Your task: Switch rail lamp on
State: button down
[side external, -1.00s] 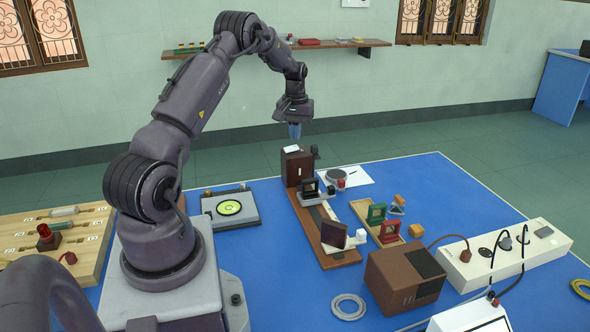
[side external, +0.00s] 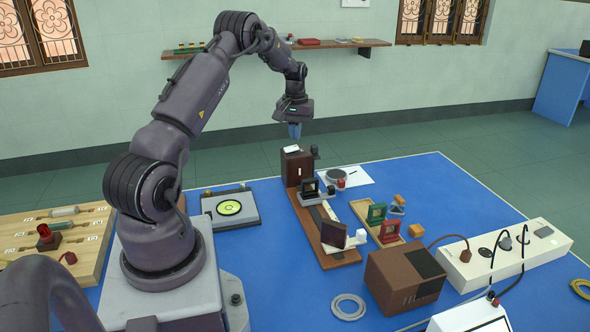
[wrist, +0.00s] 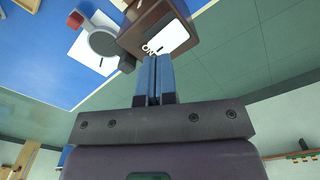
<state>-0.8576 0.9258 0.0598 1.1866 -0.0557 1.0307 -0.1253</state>
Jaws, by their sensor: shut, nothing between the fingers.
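The rail lamp is a dark brown box (side external: 298,167) at the far end of the wooden optical rail (side external: 338,257) on the blue table. A white plate or label lies on its top. In the wrist view, the blue fingertips (wrist: 150,62) are together and empty, close to the plate's edge. Whether the lamp is lit cannot be told.
A dark round-headed part (side external: 315,152) stands beside the lamp box. Holders (side external: 310,189) sit along the rail. A brown box (side external: 405,277) and a white power strip (side external: 508,254) stand to the right. A grey device with a green disc (side external: 230,208) lies left.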

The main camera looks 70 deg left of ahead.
aim_at(295, 146)
jog(key=shift+f, duration=1.35)
dwell(0.8)
jog(key=shift+r, duration=3.55)
jog(key=shift+f, duration=0.15)
jog(key=shift+s+d+f, duration=0.35)
jog(key=shift+s+d, duration=0.05)
jog(key=shift+d, duration=0.15)
jog(key=shift+s+d+f, duration=0.3)
jog(key=shift+s+d, duration=0.1)
jog(key=shift+d, duration=0.15)
jog(key=d+r+m, duration=0.3)
jog(key=d+r, duration=0.5)
jog(key=d, duration=0.5)
jog(key=s+d+r+m+t, duration=0.2)
jog(key=s+d+r+m, duration=0.1)
jog(key=d, duration=0.5)
jog(key=s+d+r+m+t, duration=0.1)
jog(key=s+d+r+m, duration=0.2)
jog(key=d, duration=0.6)
jog(key=s+d+r+m+t, duration=0.2)
jog(key=s+d+r+m, duration=0.1)
jog(key=s+d, duration=0.3)
jog(key=d, duration=0.2)
jog(key=shift+d+r+t, duration=0.3)
jog(key=shift+d, duration=0.1)
